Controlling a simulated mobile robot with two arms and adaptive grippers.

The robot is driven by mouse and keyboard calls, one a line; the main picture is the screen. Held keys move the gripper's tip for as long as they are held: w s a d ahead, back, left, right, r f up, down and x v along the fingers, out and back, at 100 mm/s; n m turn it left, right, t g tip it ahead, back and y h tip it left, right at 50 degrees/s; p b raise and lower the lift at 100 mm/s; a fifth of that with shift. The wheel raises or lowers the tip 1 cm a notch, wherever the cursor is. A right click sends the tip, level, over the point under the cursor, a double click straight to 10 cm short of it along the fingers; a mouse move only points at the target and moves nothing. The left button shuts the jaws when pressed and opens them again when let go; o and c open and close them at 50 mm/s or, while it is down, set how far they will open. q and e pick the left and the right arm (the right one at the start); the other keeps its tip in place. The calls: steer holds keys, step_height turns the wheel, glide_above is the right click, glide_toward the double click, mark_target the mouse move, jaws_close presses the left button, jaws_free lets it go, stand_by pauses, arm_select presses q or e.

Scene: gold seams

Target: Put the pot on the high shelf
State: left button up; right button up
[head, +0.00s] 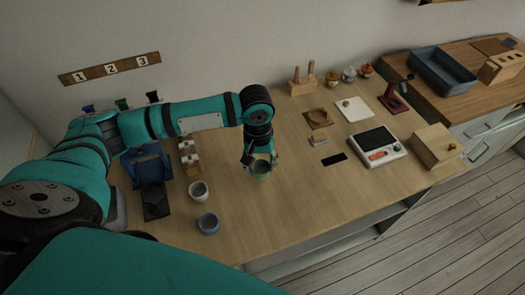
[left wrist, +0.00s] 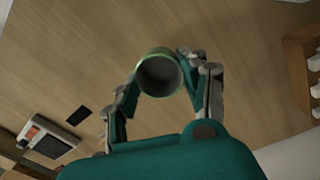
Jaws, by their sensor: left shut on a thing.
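A small round green pot (head: 261,169) with a grey inside is in my left gripper (head: 260,158), over the middle of the wooden worktop (head: 290,215). In the left wrist view, the pot (left wrist: 159,74) sits between the two fingers of the left gripper (left wrist: 160,82), its open mouth toward the camera. I cannot tell from the pictures how high it is above the worktop. A wooden edge (head: 432,1) on the wall at the top right may be part of a shelf; most of it is cut off. My right gripper is not in view.
A white cup (head: 198,191) and a blue-grey cup (head: 208,223) stand left of the pot. A scale (head: 377,148), a wooden box (head: 436,147) and a dark tray (head: 442,72) lie to the right. Small lidded jars (head: 349,74) stand by the wall. The worktop's front middle is clear.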

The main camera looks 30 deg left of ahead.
arm_select(q)
steer(key=w+a, duration=0.1)
steer(key=w, duration=0.3)
steer(key=w+a, duration=0.1)
steer(key=w, duration=0.1)
steer(key=shift+a+f, duration=0.25)
steer(key=shift+a, duration=0.05)
steer(key=shift+w+a+f+p, duration=0.1)
steer(key=shift+f+p, duration=0.05)
steer(key=shift+p, duration=0.15)
steer(key=shift+f, duration=1.65)
steer(key=shift+p, duration=0.3)
steer(key=o, duration=0.8)
steer(key=shift+f, duration=0.1)
